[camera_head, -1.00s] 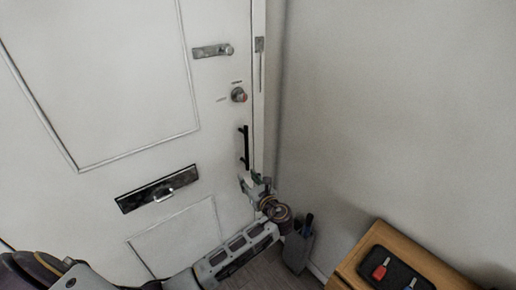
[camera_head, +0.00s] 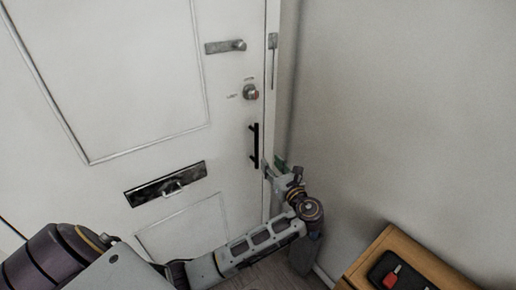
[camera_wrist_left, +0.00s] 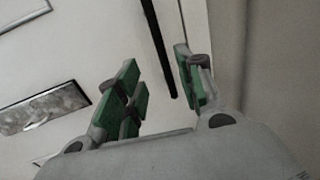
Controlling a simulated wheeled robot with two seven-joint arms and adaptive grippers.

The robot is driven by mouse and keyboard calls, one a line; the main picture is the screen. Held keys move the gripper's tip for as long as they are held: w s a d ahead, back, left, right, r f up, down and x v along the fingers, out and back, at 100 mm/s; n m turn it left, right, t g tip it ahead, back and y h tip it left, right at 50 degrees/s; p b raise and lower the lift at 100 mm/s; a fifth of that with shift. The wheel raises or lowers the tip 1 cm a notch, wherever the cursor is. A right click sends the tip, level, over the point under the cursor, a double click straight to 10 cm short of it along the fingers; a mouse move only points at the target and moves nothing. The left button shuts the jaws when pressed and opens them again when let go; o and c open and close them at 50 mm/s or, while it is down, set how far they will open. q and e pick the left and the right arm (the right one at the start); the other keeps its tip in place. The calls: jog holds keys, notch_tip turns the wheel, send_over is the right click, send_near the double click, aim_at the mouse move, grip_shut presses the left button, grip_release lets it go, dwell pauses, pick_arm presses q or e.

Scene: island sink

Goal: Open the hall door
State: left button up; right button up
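The white hall door (camera_head: 150,60) looks shut in its frame. Its black vertical bar handle (camera_head: 254,145) is near the right edge. My left gripper (camera_head: 274,168) is just right of the handle's lower end in the head view. In the left wrist view the gripper (camera_wrist_left: 157,60) is open, its green-padded fingers spread apart. The black handle (camera_wrist_left: 158,45) shows between and beyond the fingers there, and I cannot tell whether it touches either one. My right gripper is in neither view.
A metal latch (camera_head: 225,46) and a round lock (camera_head: 250,92) are above the handle. A letter slot (camera_head: 166,184) is lower left. A bare wall (camera_head: 400,100) rises close on the right. A wooden cabinet (camera_head: 368,262) with a dark key tray (camera_head: 405,270) stands lower right.

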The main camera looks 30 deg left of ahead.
aim_at(257, 148)
pick_arm(q)
jog(key=shift+f, duration=0.3)
jog(key=shift+w+a, duration=0.1)
jog(key=shift+a, duration=0.05)
dwell(0.4)
jog(key=shift+x, duration=6.75)
grip_shut()
